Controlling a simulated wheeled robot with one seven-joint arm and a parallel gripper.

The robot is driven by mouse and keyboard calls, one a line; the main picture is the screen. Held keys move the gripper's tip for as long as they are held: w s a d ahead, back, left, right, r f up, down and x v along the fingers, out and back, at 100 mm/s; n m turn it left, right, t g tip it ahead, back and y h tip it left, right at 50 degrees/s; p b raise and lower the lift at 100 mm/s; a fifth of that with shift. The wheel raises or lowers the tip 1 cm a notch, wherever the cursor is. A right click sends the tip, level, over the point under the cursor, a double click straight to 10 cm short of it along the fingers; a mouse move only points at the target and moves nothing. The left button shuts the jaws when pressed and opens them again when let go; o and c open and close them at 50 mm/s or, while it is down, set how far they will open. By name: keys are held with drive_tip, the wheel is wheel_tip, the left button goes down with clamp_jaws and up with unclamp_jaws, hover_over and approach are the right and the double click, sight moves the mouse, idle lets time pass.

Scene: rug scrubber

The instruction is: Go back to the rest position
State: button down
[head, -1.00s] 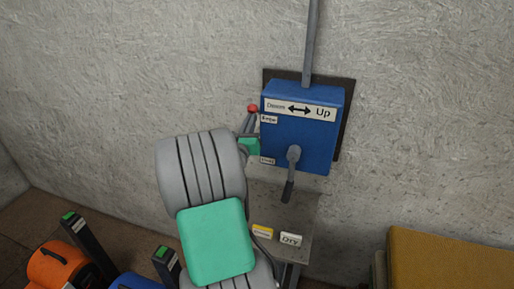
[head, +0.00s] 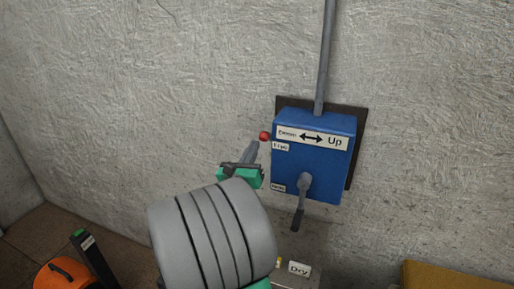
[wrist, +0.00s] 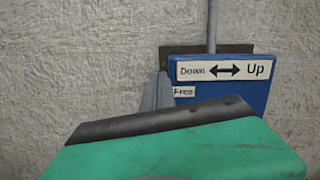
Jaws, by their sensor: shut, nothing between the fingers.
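My gripper (head: 253,147) is shut and empty in the head view, to the left of the blue control box. Its grey fingers point up and right, close to a red knob (head: 264,136) at the box's left side. Whether they touch the knob I cannot tell. The wrist view shows the shut fingers (wrist: 157,91) beyond the green gripper body, left of the box's "Free" label. The blue box (head: 325,165) bears a "Down/Up" sign and a grey handle (head: 300,205) that hangs down.
A grey conduit (head: 325,55) rises from the box along the rough wall (head: 130,90). A "Dry" label (head: 299,268) shows below the box. An orange thing (head: 62,275) and a dark post (head: 95,258) stand at lower left. A yellow-brown surface (head: 445,276) is at lower right.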

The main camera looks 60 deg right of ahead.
drive_tip(key=shift+s+a, duration=0.1)
drive_tip(key=shift+a, duration=0.1)
drive_tip(key=shift+d, duration=0.1)
